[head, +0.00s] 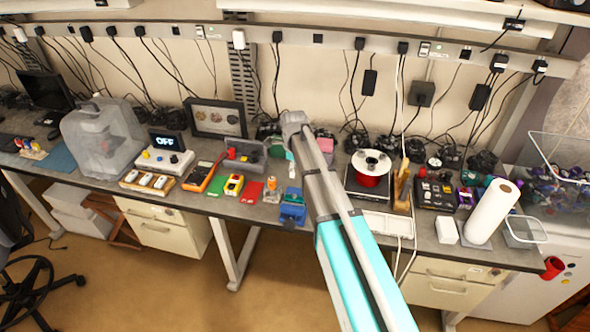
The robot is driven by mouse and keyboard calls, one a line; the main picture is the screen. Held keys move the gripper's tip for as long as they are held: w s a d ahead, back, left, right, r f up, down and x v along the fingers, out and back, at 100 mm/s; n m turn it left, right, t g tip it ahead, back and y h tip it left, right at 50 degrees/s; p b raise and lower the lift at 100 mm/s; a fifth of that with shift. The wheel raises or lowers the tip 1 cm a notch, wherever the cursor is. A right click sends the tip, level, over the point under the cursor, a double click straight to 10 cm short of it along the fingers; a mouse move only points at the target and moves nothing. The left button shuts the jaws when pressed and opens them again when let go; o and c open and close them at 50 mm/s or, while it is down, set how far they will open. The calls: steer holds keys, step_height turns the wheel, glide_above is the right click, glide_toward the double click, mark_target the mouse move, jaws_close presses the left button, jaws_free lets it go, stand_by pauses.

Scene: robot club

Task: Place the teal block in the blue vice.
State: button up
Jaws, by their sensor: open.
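The blue vice (292,214) stands at the front edge of the long workbench, near the middle of the head view, just left of my arm. Its jaw gap is too small to make out. A small teal patch (291,170) shows behind the vice, close against my arm's outline. It may be the teal block, but I cannot tell for sure. My arm reaches up from the bottom right across the bench and covers part of the area right of the vice. I cannot make out my gripper's fingers.
Left of the vice lie a red mat (251,192), a yellow device (234,184) and an orange multimeter (198,178). To the right are a red filament spool (369,180), a white power strip (388,223) and a paper roll (492,212). Cables hang along the back wall.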

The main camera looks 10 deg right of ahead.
steer(key=s+d+n, duration=0.4)
steer(key=s+n, duration=0.7)
steer(key=s, duration=0.1)
steer(key=s+d+n, duration=0.4)
steer(key=s+n, duration=0.6)
steer(key=s, duration=0.2)
steer(key=shift+s+d+n, duration=0.3)
steer(key=shift+n, duration=0.1)
steer(key=shift+a, duration=0.1)
stand_by(0.3)
